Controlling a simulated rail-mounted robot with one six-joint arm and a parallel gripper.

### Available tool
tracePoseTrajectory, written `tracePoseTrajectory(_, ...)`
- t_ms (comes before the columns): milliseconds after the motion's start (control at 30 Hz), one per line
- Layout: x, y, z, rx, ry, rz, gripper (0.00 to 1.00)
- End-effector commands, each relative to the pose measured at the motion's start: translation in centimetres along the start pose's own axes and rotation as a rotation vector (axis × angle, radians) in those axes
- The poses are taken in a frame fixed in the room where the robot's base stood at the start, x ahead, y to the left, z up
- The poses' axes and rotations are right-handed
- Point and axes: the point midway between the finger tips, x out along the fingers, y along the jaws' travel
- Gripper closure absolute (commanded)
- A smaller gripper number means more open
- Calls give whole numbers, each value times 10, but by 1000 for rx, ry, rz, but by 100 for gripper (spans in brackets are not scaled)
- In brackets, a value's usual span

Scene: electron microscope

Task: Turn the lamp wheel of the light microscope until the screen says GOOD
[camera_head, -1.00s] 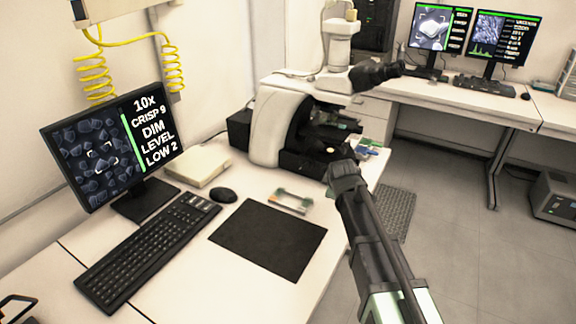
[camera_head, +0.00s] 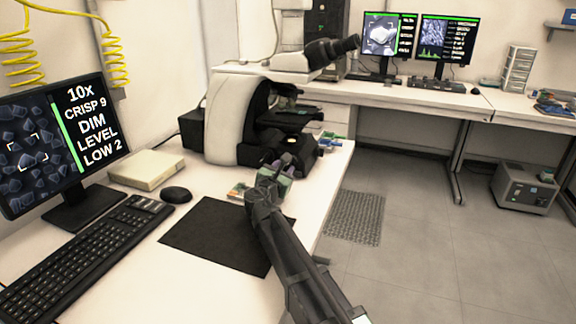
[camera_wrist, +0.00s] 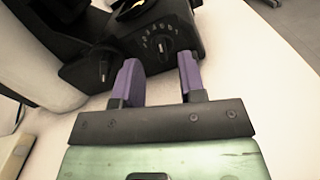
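The light microscope (camera_head: 232,118) stands on the white desk, with a pale body and a black stage and base. The screen (camera_head: 88,125) at the left reads 10x, CRISP 9, DIM, LEVEL, LOW 2. In the wrist view, a round dial with white numbers (camera_wrist: 162,47), apparently the lamp wheel, is on the black base. A second, smaller dark knob (camera_wrist: 103,70) is to its left. My gripper (camera_wrist: 159,60) is open, its two purple fingers pointing toward the numbered dial with an empty gap between them. The gripper also shows in the head view (camera_head: 279,166), in front of the base; contact cannot be made out.
A keyboard (camera_head: 85,255), a mouse (camera_head: 176,194), a black mat (camera_head: 215,237) and a pale flat box (camera_head: 146,169) lie on the desk. A small slide holder (camera_head: 237,191) is close beside my gripper.

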Motion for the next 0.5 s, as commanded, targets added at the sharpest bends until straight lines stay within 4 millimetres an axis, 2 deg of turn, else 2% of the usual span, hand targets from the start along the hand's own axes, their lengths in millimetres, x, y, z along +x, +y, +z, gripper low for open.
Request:
tracePoseTrajectory(33, 14, 1, 0, 0, 0, -2, 63)
tracePoseTrajectory(100, 27, 1, 0, 1, 0, -2, 63)
tracePoseTrajectory(200, 39, 0, 0, 1, 0, -1, 63)
tracePoseTrajectory(500, 43, 0, 0, 1, 1, -1, 63)
